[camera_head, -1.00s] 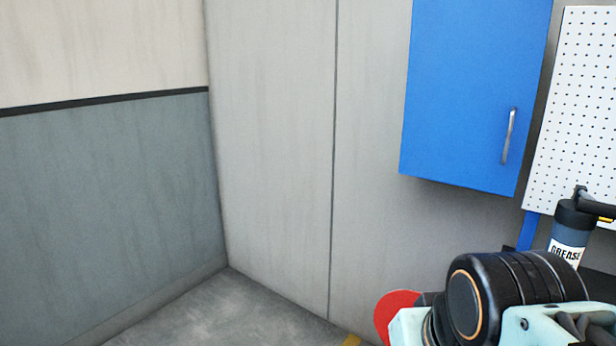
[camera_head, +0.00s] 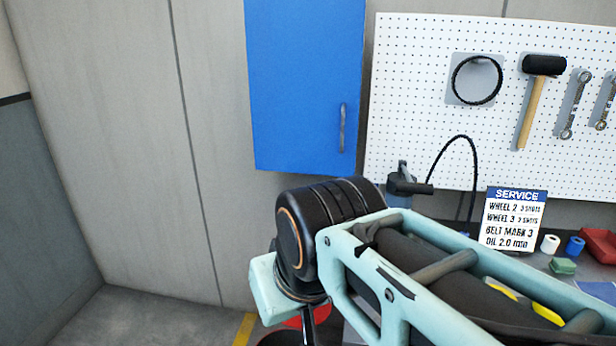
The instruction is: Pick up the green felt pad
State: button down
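A small green pad (camera_head: 562,266) lies on the workbench at the right, just below a white roll and a blue roll. It looks like the green felt pad, though it is small in view. My arm's pale mint and black links cross the lower middle and right of the picture, in front of part of the bench. My gripper is not clearly visible in the head view.
A service sign (camera_head: 515,218), white roll (camera_head: 550,244), blue roll (camera_head: 575,247) and red object (camera_head: 600,245) are near the pad. A pegboard (camera_head: 420,100) with tools and a blue cabinet (camera_head: 300,85) are behind. Something red is partly hidden below my arm.

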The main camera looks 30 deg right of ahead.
aim_at(561, 266)
jog(key=z, duration=2.5)
jog(key=l+u, duration=0.1)
jog(key=l, duration=0.95)
jog(key=i+l, duration=0.15)
jog(key=l, duration=0.25)
jog(key=i+l+u, duration=0.1)
jog(key=l, duration=0.25)
jog(key=i+l+u, duration=0.1)
jog(key=i+l, duration=0.55)
